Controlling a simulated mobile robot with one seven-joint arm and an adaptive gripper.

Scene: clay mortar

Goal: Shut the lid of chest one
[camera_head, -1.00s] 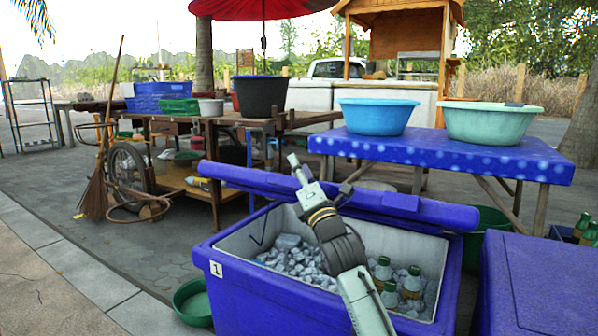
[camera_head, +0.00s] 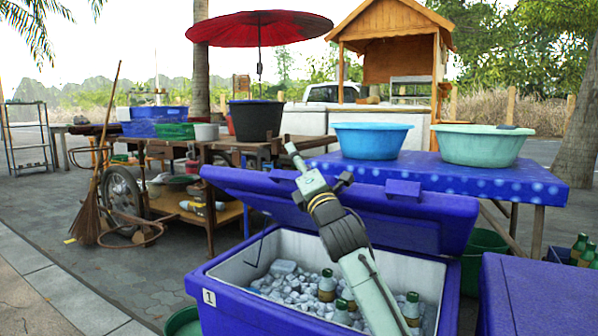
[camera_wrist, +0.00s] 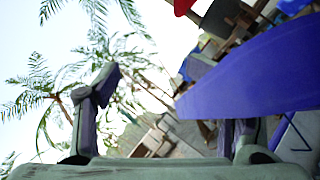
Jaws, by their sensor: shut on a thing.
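Chest one is the blue cool box (camera_head: 290,312) with a white "1" label at the front of the head view. Ice and several green-capped bottles lie inside it. Its blue lid (camera_head: 420,222) is open and stands tilted up along the back. My gripper (camera_head: 318,170) is at the lid's upper edge, left of its middle, and is shut on the lid. My arm crosses over the chest opening and hides part of the lid and ice. In the wrist view, the lid (camera_wrist: 260,75) fills the right side beside one finger of my gripper (camera_wrist: 165,125).
A second blue chest (camera_head: 540,290) stands close at the right. Behind the lid is a table with a blue dotted cloth (camera_head: 460,180), bearing a blue basin (camera_head: 370,140) and a pale green basin (camera_head: 480,145). Open paving lies to the left.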

